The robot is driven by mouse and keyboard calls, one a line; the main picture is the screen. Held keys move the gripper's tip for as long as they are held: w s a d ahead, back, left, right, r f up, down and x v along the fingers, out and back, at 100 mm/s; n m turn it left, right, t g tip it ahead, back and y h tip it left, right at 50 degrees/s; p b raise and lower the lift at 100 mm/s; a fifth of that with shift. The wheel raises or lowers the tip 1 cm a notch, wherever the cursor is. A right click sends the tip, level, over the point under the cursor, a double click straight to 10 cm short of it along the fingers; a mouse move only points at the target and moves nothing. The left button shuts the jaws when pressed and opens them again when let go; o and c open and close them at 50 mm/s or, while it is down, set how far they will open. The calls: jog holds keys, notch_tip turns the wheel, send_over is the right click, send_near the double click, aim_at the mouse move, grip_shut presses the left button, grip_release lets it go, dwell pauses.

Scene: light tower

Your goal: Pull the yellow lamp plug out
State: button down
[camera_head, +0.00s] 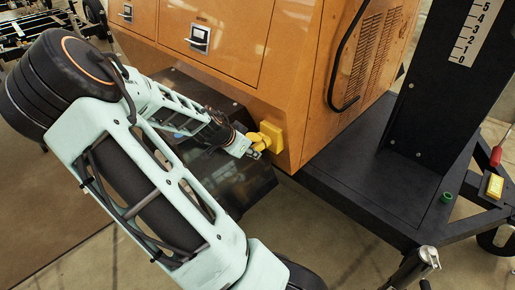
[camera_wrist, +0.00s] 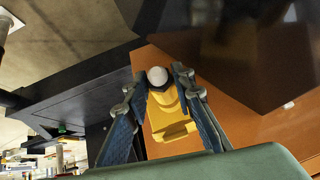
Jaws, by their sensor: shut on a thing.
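The yellow lamp plug (camera_head: 258,138) is at the low corner of the orange housing, against a square yellow socket (camera_head: 272,134). My gripper (camera_head: 256,149) reaches it from the left and is shut on the plug. In the wrist view the yellow plug (camera_wrist: 163,98) lies between the two fingers of my gripper (camera_wrist: 157,88), with a pale round end (camera_wrist: 157,76) near the fingertips. The yellow block of the socket (camera_wrist: 170,126) shows behind it on the orange panel. I cannot tell whether the plug is fully seated.
A black base frame (camera_head: 390,185) and mast (camera_head: 440,90) stand at the right. A dark box (camera_head: 235,180) sits below my forearm. Open floor (camera_head: 45,180) lies left.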

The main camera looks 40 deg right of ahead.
jog(key=shift+a, duration=0.15)
jog(key=shift+s+a+p, duration=0.2)
jog(key=shift+a+p, duration=0.95)
jog(key=shift+a, duration=1.3)
